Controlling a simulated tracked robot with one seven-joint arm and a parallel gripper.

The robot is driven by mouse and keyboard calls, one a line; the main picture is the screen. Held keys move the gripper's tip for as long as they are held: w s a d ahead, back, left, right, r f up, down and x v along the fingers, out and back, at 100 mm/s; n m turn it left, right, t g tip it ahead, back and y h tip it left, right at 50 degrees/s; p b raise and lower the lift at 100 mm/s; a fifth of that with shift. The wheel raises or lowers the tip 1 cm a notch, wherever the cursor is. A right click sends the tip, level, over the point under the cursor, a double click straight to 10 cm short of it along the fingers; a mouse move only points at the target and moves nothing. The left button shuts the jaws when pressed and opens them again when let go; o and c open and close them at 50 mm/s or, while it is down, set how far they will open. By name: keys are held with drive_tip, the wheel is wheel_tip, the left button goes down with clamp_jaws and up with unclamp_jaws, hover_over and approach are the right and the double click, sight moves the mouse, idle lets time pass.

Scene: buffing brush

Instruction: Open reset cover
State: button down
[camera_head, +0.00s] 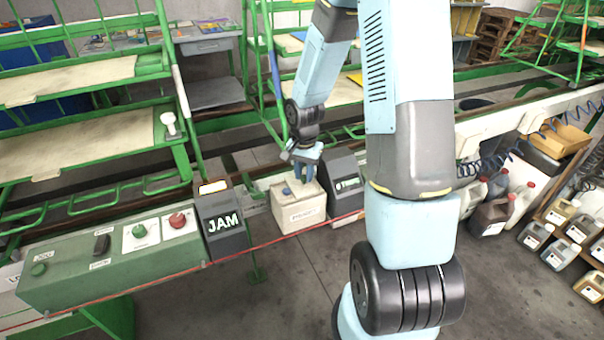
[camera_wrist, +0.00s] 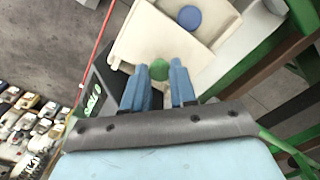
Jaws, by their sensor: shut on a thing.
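The cream box (camera_head: 299,214) stands between the JAM box and a dark sloped box, with a blurred label on its front. Its cream cover (camera_wrist: 178,45) shows in the wrist view, tilted in the picture. A blue round button (camera_head: 287,191) is on the box's top left; it also shows in the wrist view (camera_wrist: 189,17). My gripper (camera_head: 306,178) is over the right part of the box top. In the wrist view my gripper (camera_wrist: 160,76) has its blue fingers either side of a green round knob (camera_wrist: 159,67) at the cover. The exact contact is partly hidden.
The dark JAM box (camera_head: 221,222) stands left of the cream box, and the dark sloped box (camera_head: 345,184) right of it. A green control panel (camera_head: 110,262) lies farther left. A red cord (camera_head: 268,242) runs along the front. Jugs (camera_head: 495,213) stand at right.

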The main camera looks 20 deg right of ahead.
sight(304, 176)
drive_tip(key=c, duration=0.9)
unclamp_jaws()
wheel_tip(304, 176, up, 14)
drive_tip(key=shift+f, duration=0.1)
drive_tip(key=s+a+r+n+t, duration=0.1)
drive_tip(key=s+r+n+t, duration=0.4)
drive_tip(key=s+r, duration=1.4)
drive_tip(key=s+n, duration=0.3)
drive_tip(key=shift+s+t, duration=0.3)
drive_tip(key=shift+s, duration=0.1)
